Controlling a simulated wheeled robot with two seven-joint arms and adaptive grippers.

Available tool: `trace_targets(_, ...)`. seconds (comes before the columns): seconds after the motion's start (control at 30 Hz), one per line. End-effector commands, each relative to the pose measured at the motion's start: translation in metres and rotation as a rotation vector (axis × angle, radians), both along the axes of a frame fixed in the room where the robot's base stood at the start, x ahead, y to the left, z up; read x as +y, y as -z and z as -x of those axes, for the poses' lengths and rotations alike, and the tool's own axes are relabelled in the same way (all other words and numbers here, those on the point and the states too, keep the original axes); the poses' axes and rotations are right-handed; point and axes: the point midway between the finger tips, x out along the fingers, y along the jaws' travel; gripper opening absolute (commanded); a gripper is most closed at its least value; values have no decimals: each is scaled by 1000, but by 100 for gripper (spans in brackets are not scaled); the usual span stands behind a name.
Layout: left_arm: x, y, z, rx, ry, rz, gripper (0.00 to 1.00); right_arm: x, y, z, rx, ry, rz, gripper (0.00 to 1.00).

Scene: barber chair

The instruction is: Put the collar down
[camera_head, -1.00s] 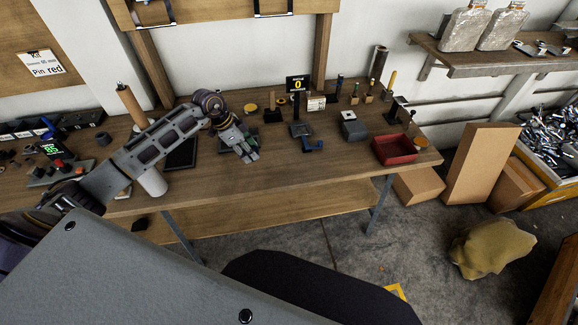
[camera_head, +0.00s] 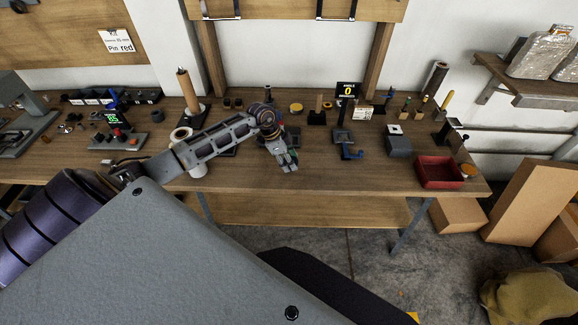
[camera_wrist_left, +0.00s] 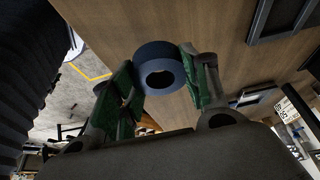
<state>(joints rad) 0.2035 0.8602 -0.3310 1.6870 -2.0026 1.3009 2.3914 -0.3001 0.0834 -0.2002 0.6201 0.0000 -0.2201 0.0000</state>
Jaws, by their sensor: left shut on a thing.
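The collar (camera_wrist_left: 158,72) is a dark blue ring with a round hole. In the left wrist view it sits between the green-padded fingers of my left gripper (camera_wrist_left: 163,62), which is shut on it. Bare wooden bench top lies behind it in that view. In the head view my left gripper (camera_head: 287,160) is over the front part of the workbench (camera_head: 330,185), fingers pointing down. The collar cannot be made out there, and I cannot tell its height above the bench. My right gripper is not in view.
A wooden peg on a stand (camera_head: 187,90) is at the back left. The bench's front strip is mostly clear.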

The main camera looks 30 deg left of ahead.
Motion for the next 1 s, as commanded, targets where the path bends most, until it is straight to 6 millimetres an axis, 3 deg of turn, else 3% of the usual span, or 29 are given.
trace_targets(0.37,0,33,0,0,-1,0,22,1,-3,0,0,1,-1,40)
trace_targets(0.83,0,38,0,1,0,0,22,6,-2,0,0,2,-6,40)
trace_targets(0.87,0,38,0,1,0,0,48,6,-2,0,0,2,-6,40)
trace_targets(1.0,0,38,0,1,0,0,66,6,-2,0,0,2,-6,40)
